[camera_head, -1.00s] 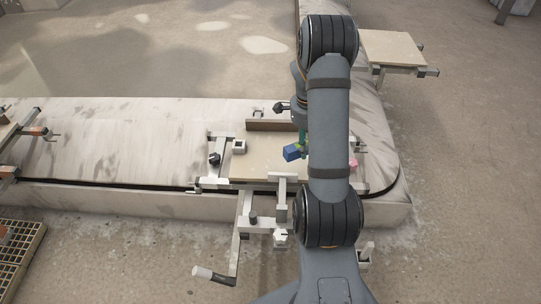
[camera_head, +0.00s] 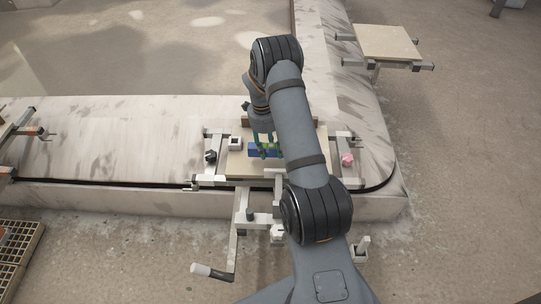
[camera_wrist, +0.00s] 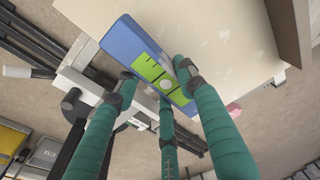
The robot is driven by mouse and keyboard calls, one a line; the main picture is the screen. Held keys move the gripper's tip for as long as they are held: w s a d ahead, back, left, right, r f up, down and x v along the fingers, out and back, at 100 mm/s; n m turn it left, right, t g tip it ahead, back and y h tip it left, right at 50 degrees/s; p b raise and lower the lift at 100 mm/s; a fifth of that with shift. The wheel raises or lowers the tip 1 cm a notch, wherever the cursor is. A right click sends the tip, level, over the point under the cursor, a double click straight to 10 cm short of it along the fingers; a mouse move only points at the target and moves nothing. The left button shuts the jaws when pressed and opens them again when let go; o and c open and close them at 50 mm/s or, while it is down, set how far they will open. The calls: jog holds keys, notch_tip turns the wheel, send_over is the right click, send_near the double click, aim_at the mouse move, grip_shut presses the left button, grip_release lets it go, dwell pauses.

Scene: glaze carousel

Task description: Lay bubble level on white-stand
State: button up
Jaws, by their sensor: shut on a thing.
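The bubble level (camera_wrist: 126,40) is a blue block with a yellow-green face in the wrist view. My gripper (camera_wrist: 158,78) has green fingers shut around it. In the head view the level (camera_head: 253,148) shows as blue pieces between the green fingers of my gripper (camera_head: 267,149), over the beige board. Whether it touches the board is unclear. A small white block with a dark top (camera_head: 235,143), which looks like the white-stand, sits at the board's left edge, just left of the level. I cannot pick it out in the wrist view.
The beige board (camera_head: 238,167) rests on a metal frame over the pale carousel (camera_head: 100,145). A black knob (camera_head: 210,157) stands at left and a pink object (camera_head: 347,158) at right. A brown upright strip (camera_wrist: 283,25) edges the board. Another board (camera_head: 388,42) is at back right.

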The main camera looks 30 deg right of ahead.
aim_at(270, 157)
jog(key=shift+w+a+f, duration=0.1)
jog(key=shift+f, duration=1.95)
jog(key=o, duration=1.3)
jog(key=r, duration=0.4)
jog(key=a+r, duration=0.1)
jog(key=r, duration=0.7)
jog(key=shift+w+a, duration=0.15)
jog(key=shift+w, duration=0.1)
